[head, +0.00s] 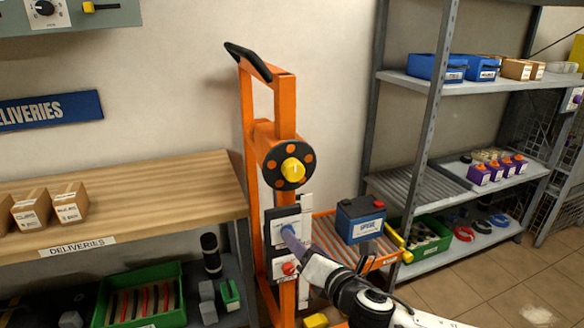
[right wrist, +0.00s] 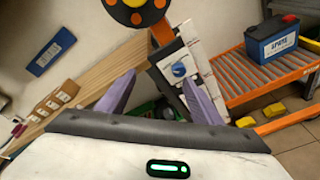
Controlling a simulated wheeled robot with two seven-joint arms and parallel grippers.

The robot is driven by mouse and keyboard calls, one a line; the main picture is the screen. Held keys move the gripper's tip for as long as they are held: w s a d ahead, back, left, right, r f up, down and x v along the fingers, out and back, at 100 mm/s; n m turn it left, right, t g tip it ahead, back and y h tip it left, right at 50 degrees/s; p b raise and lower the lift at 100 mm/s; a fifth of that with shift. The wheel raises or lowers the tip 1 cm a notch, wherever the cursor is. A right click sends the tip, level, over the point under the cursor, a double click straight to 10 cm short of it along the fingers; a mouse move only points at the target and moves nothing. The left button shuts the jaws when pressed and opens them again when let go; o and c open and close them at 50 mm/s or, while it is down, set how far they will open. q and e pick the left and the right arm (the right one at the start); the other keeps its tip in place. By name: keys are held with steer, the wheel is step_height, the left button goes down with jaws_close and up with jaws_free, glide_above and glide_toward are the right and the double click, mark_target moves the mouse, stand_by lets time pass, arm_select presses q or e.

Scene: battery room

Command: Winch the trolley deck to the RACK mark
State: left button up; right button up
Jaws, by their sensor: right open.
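The orange trolley (head: 247,130) stands between the bench and the shelf rack. Its round black winch wheel (head: 289,163) has orange dots and a yellow hub; the wheel's lower part shows in the right wrist view (right wrist: 136,8). Below is a panel with a blue knob (right wrist: 179,69) and a red button (head: 290,268). The roller deck (right wrist: 236,78) carries a blue, dark-topped battery (head: 360,221). My right gripper (head: 293,243) is open, its purple fingers (right wrist: 160,97) in front of the panel near the blue knob; contact is unclear. I cannot read a RACK mark. My left gripper is out of view.
A wooden bench (head: 130,205) with small boxes is at left, with a green bin (head: 150,315) below. The grey shelf rack (head: 405,80) at right holds blue bins and purple items. Yellow blocks (right wrist: 273,110) lie low by the trolley.

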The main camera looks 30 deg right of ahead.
mark_target(296, 173)
steer(key=w+d+r+n+t+h, duration=0.1)
steer(key=d+r+n, duration=0.1)
steer(key=r, duration=0.4)
steer(key=w+d+r+n+t+h, duration=0.1)
steer(key=w+d+r+n, duration=0.15)
steer(key=r, duration=0.35)
steer(key=shift+n, duration=0.25)
steer(key=x, duration=0.2)
steer(key=p+x, duration=0.1)
steer(key=x, duration=0.2)
steer(key=a+x, duration=0.1)
steer(key=x, duration=0.2)
steer(key=shift+w+f+p, duration=0.15)
steer(key=shift+p, duration=0.25)
steer(key=shift+w+d+y, duration=0.15)
steer(key=shift+w+y, duration=0.15)
steer(key=shift+w, duration=0.3)
steer(key=c, duration=1.1)
steer(key=shift+o, duration=0.2)
steer(key=shift+f, duration=0.1)
steer(key=shift+m, duration=0.4)
